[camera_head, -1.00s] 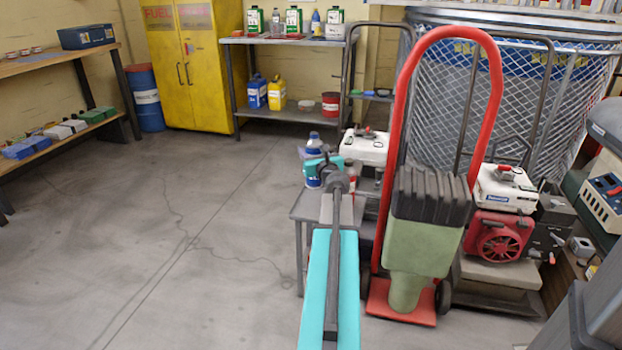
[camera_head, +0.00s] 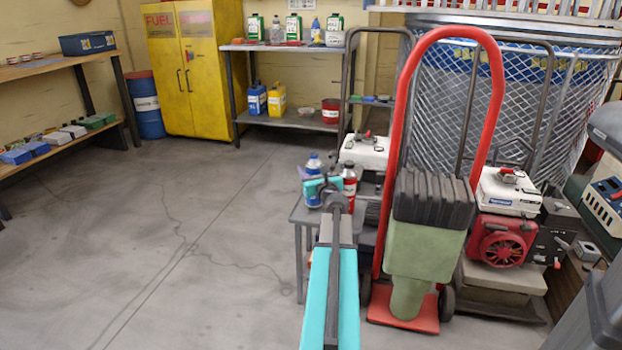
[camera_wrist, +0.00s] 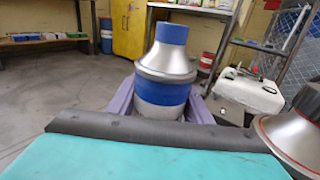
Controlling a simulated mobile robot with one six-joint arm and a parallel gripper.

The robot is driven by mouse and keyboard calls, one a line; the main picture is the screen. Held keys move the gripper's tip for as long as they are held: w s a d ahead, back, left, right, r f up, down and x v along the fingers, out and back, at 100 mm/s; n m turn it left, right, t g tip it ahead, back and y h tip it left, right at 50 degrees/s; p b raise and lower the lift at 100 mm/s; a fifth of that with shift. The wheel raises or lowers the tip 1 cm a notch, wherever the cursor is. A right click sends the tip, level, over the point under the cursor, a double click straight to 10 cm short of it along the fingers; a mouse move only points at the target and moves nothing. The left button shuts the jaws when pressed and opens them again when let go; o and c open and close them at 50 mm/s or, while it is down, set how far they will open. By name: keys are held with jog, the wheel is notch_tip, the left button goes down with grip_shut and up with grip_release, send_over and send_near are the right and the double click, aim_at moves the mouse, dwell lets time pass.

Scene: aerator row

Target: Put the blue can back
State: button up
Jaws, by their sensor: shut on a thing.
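The blue can (camera_head: 313,163) has a blue cap, a silver shoulder and a blue band. It stands upright at the small grey table (camera_head: 298,214); I cannot tell whether its base touches the top. In the wrist view the blue can (camera_wrist: 165,92) sits between the purple-grey fingers of my gripper (camera_wrist: 160,106). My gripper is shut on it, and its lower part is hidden. In the head view my gripper (camera_head: 313,184) is partly hidden behind my own wrist. A red can (camera_head: 349,179) stands just right of it; its silver shoulder shows in the wrist view (camera_wrist: 298,136).
A white-topped machine (camera_head: 365,151) stands behind the cans. A red hand truck (camera_head: 402,90) with a green-grey piece (camera_head: 424,245) on it stands close at the right. Open floor (camera_head: 190,270) lies to the left. A shelf (camera_head: 290,119) with bottles stands at the back.

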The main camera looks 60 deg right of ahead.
jog(key=shift+f, duration=0.85)
jog(key=shift+f+b, duration=0.15)
jog(key=shift+b, duration=0.15)
jog(key=o, duration=1.1)
jog(key=shift+s+a+r, duration=0.1)
jog(key=shift+r, duration=0.1)
jog(key=shift+p+v, duration=1.4)
jog(key=shift+v, duration=4.5)
jog(key=shift+r, duration=0.1)
